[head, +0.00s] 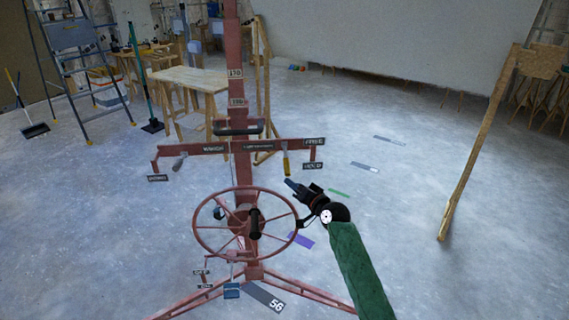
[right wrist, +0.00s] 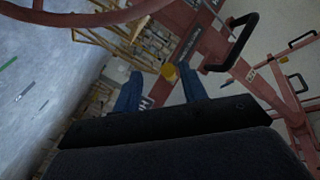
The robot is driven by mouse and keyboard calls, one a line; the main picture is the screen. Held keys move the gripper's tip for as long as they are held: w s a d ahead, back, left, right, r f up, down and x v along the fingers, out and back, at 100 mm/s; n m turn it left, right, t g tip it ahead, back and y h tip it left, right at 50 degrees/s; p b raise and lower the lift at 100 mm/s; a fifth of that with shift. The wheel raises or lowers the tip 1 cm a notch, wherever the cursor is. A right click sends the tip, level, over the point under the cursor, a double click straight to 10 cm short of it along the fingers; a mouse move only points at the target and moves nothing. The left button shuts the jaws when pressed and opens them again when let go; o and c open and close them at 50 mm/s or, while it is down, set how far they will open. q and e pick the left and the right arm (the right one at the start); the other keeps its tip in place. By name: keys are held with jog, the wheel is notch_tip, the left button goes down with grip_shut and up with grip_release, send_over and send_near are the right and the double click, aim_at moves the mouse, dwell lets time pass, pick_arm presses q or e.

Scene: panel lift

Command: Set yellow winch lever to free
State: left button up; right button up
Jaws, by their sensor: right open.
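The yellow winch lever (head: 286,163) hangs down from the right half of the red crossbar (head: 205,149). Its yellow end (right wrist: 169,72) shows in the right wrist view, beyond and roughly between my fingertips. My right gripper (head: 291,185) is just below the lever in the head view, with blue fingers pointing up and left. In the right wrist view the fingers (right wrist: 160,88) are apart and nothing is gripped between them. A small plate (head: 314,141), which seems to read FREE, is at the crossbar's right end; another plate (head: 313,166) hangs below it. My left gripper is out of view.
A large red handwheel (head: 202,246) stands close to the left of my right gripper. A grey-handled lever (head: 180,162) hangs on the crossbar's left half. A black handle (head: 238,129) crosses the red mast (head: 233,60). Floor to the right is mostly clear, up to a leaning wooden post (head: 474,150).

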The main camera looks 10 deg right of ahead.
aim_at(286, 159)
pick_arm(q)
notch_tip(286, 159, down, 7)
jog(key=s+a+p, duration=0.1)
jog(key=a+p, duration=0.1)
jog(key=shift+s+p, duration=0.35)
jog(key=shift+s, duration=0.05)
pick_arm(e)
jog(key=shift+t, duration=0.3)
jog(key=shift+w+a+r, duration=0.4)
jog(key=shift+w+a, duration=0.1)
jog(key=shift+w, duration=1)
jog(key=shift+w+a+r, duration=0.45)
jog(key=shift+w+a, duration=0.05)
jog(key=shift+w, duration=0.95)
jog(key=shift+w+a+r, duration=0.4)
jog(key=shift+w+a, duration=0.1)
jog(key=shift+w, duration=1)
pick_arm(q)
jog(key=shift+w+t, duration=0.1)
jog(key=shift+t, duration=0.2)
pick_arm(e)
grip_shut()
